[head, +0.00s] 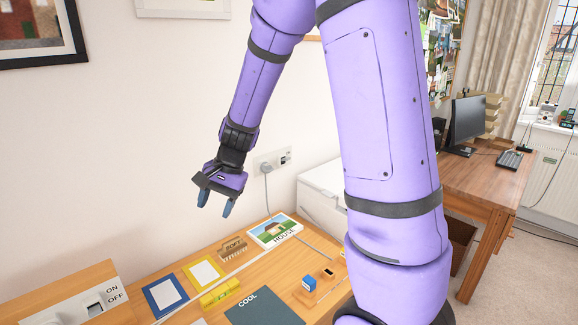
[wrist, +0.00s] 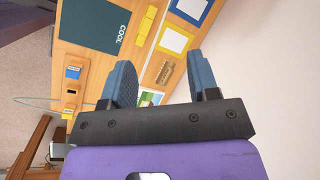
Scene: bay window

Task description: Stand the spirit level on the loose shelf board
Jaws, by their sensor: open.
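The spirit level is most likely the yellow block (head: 220,293) lying on the wooden surface, left of the dark COOL book. It also shows in the wrist view (wrist: 146,25). I cannot tell for certain which wood is the loose shelf board; a pale line runs lengthwise across the wooden surface (head: 190,312) beside the yellow block. My gripper (head: 215,204) is open and empty, pointing down, well above the surface and near the wall. In the wrist view its two blue fingers (wrist: 160,62) are spread apart with nothing gripped between them.
The dark COOL book (head: 262,308), blue frame (head: 152,297), yellow frame (head: 190,279), brown SOFT block (head: 232,248) and HOUSE picture book (head: 274,231) lie around. An ON/OFF switch panel (head: 95,308) is at left. A cable hangs from the wall socket (head: 268,166).

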